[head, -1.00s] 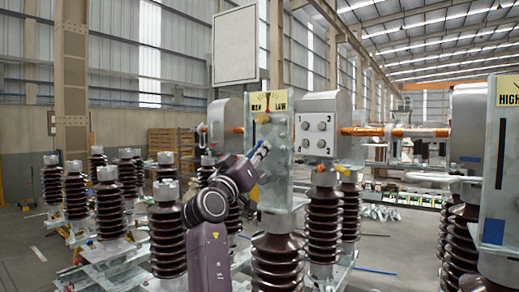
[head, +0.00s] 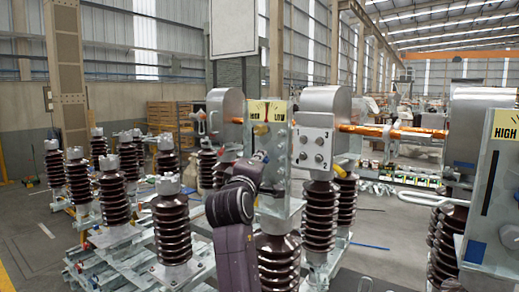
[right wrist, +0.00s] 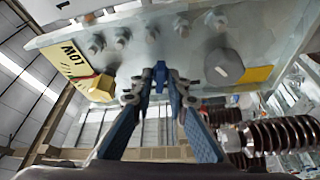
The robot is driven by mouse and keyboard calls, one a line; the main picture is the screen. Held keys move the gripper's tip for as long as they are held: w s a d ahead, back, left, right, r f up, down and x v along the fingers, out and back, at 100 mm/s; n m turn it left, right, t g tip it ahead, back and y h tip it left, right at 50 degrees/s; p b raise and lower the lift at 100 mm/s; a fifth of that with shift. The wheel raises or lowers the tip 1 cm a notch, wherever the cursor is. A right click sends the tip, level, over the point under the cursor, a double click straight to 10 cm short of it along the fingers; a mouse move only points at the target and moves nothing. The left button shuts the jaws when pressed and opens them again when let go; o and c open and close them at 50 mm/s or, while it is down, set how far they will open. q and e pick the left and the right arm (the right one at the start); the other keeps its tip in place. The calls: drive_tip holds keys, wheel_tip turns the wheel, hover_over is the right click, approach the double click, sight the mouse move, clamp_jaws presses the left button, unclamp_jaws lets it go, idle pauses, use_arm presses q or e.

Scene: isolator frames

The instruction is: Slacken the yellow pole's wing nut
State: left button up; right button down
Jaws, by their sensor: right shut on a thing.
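A tall pale metal plate (head: 274,178) carries the yellow HIGH/LOW label and stands on a dark ribbed insulator (head: 279,262). My left gripper is not in view.
A grey box with several bolts (head: 316,151) stands just right of the plate, with a copper bar (head: 395,131) running right from it. Several ribbed insulators (head: 113,200) stand at the left. Another labelled plate (head: 493,190) stands close at the right.

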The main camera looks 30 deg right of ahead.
drive_tip(key=shift+w+r+n+g+y, duration=0.1)
drive_tip(key=shift+n+g+y, duration=0.25)
drive_tip(key=shift+n+g, duration=1.2)
drive_tip(key=shift+s+r+n+g+y, duration=0.1)
drive_tip(key=shift+n+g+y, duration=0.25)
drive_tip(key=shift+n, duration=2.35)
drive_tip(key=shift+w+n+g+y, duration=0.1)
drive_tip(key=shift+n+g+y, duration=0.2)
drive_tip(key=shift+n+g, duration=1.3)
drive_tip(key=shift+a+n+t, duration=0.1)
drive_tip(key=shift+n+t, duration=0.4)
drive_tip(key=shift+n, duration=0.15)
drive_tip(key=c, duration=1.9)
unclamp_jaws()
drive_tip(key=v, duration=1.2)
